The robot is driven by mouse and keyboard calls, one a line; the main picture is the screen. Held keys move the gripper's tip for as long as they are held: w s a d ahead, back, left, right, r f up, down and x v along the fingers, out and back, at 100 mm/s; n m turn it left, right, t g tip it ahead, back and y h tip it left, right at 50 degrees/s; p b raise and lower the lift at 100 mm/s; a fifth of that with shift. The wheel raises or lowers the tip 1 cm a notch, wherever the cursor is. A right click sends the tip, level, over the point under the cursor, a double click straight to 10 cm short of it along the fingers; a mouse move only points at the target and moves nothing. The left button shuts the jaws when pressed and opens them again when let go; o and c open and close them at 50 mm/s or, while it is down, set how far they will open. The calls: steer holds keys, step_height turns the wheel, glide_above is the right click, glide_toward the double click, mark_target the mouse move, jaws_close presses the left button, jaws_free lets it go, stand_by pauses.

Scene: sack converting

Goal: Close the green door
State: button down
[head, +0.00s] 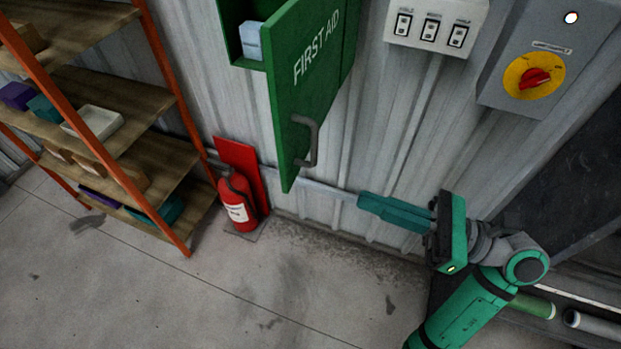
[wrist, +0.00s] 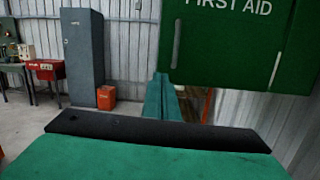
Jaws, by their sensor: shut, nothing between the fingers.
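The green door (head: 308,75), marked FIRST AID, stands open from a green wall cabinet (head: 232,38). Its grey handle (head: 307,141) is near the door's lower free edge. A pale blue box (head: 249,40) shows inside the cabinet. My gripper (head: 362,203) is shut and empty, to the right of the door and lower in the head view, apart from it. In the wrist view, the door (wrist: 235,40) fills the upper right, with its handle (wrist: 177,45) on the left. My fingers (wrist: 163,88) show just under the door's lower edge there.
A red fire extinguisher (head: 237,198) stands by the wall below the door. An orange-framed shelf (head: 150,105) is at left. A switch panel (head: 434,27) and a grey box with a red knob (head: 535,77) are on the wall at right. The floor in front is clear.

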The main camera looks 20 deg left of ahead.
mark_target(291, 176)
steer(key=shift+n+h, duration=0.3)
steer(key=shift+h, duration=0.6)
steer(key=a, duration=0.8)
steer(key=w+a, duration=0.1)
steer(key=a, duration=0.3)
steer(key=shift+f, duration=0.2)
